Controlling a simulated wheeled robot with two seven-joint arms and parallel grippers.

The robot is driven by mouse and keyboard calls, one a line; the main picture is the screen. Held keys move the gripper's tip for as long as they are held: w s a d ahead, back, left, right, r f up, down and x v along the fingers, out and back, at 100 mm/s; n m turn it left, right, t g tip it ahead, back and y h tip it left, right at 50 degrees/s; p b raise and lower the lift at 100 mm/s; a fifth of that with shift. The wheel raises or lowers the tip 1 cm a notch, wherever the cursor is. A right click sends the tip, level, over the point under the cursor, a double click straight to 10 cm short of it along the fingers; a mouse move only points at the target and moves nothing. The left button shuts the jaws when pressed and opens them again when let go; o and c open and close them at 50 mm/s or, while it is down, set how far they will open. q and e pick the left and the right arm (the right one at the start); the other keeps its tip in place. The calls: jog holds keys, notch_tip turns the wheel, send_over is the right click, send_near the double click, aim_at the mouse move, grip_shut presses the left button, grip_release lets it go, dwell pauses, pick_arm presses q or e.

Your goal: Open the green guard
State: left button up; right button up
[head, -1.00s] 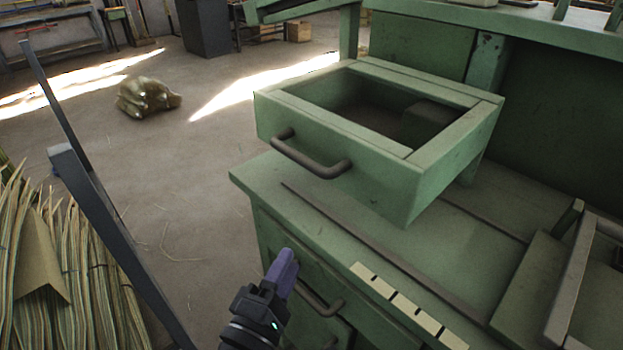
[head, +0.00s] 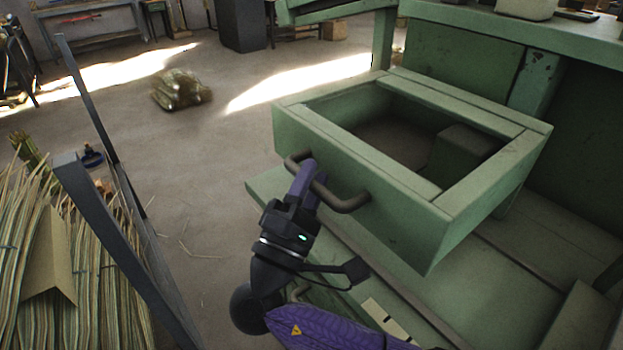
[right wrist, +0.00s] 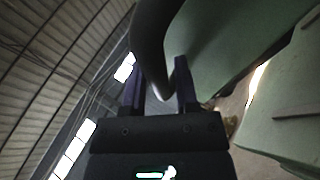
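The green guard (head: 400,200) is a box-like frame, open on top, with a dark curved handle (head: 349,205) on its front face. It stands raised over the green bench in the head view. My right gripper (head: 307,176) is at the left part of the handle. In the right wrist view its two fingers (right wrist: 160,88) are apart, with the dark handle (right wrist: 148,35) reaching down between them. I cannot tell whether either finger touches the handle. The guard's green face (right wrist: 220,40) fills the upper right there. My left gripper is not in view.
The green bench (head: 520,250) lies below the guard. A dark metal frame (head: 110,215) and straw bundles (head: 90,290) stand at the left.

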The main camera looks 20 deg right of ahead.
grip_shut()
dwell(0.6)
jog(key=shift+f, duration=0.1)
dwell(0.6)
